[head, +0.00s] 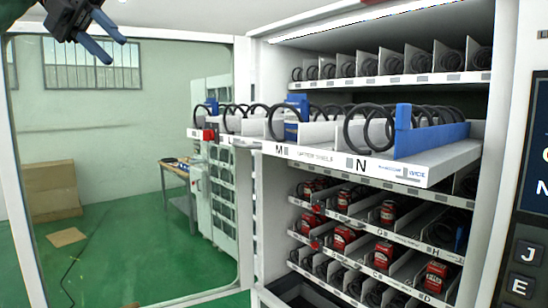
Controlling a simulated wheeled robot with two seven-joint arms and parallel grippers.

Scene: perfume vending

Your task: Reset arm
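My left gripper (115,50) is at the top left of the head view, high in front of the glass door. Its two blue fingers point down to the right and stand apart, with nothing between them. It is well clear of the vending machine's shelves. My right gripper is not in view.
The vending machine's shelf M-N (400,171) is pulled out, with black coils, a blue item (404,131) and white dividers. Lower shelves hold red cans (436,277). The glass door (130,190) stands at the left. A keypad panel (530,200) is at the right.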

